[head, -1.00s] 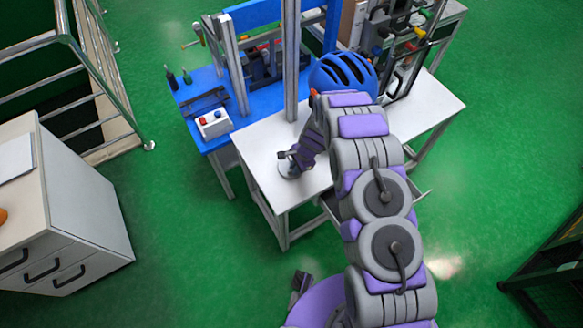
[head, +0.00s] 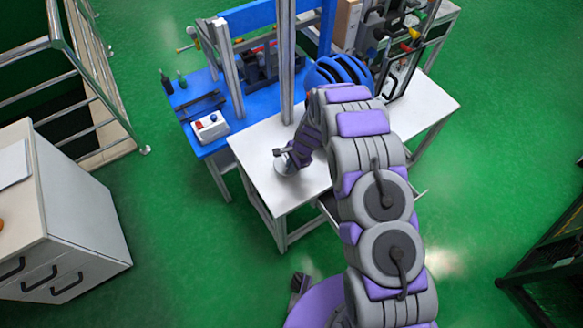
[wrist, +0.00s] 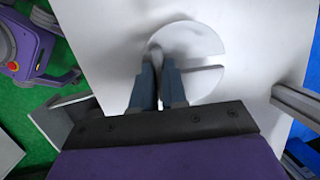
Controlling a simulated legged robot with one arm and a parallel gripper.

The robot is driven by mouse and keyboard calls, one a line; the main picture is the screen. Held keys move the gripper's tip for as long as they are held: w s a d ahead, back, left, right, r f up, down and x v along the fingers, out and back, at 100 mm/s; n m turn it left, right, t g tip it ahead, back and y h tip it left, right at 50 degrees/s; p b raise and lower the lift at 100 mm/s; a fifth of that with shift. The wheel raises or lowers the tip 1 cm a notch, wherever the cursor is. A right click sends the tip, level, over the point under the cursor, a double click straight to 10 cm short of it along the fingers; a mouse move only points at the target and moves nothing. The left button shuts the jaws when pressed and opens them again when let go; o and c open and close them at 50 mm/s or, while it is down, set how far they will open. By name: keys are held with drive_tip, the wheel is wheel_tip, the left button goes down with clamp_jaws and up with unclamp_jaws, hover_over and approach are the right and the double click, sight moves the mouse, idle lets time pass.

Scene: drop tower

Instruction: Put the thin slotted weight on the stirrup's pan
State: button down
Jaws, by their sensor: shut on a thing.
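The thin slotted weight (wrist: 195,55) is a pale grey disc with one straight slot, seen from above in the wrist view. My gripper (wrist: 158,62) is shut on its near-left part, with the slot opening to the right. In the head view my gripper (head: 285,158) is over the front left part of the white table, and the pale disc (head: 287,167) shows just under it. I cannot tell whether the disc touches the table. A dark upright frame (head: 404,68) at the table's back right may be the stirrup; its pan is not clear to see.
The white table (head: 262,142) is bare around the disc. A blue helmet (head: 338,68) sits behind my arm. A metal post (head: 287,60) rises at the table's back left. A blue bench (head: 187,100) with a red-and-blue-button box (head: 210,127) adjoins on the left.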

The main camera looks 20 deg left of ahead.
drive_tip(key=s+d+r, duration=0.1)
drive_tip(key=s+d, duration=1)
drive_tip(key=d, duration=0.1)
drive_tip(key=shift+r, duration=0.3)
drive_tip(key=w+d+r+n+g, duration=0.1)
drive_tip(key=w+r+n, duration=0.2)
drive_tip(key=w+r, duration=0.25)
drive_tip(key=w+d+r+n, duration=0.2)
drive_tip(key=w+r, duration=0.3)
drive_tip(key=r, duration=0.2)
drive_tip(key=w+d+r+n+g+h+b, duration=0.1)
drive_tip(key=w+d+r+n, duration=0.2)
drive_tip(key=d+r, duration=1.1)
drive_tip(key=shift+d+b, duration=0.3)
drive_tip(key=shift+d, duration=0.75)
drive_tip(key=shift+a, duration=0.1)
drive_tip(key=shift+s, duration=0.1)
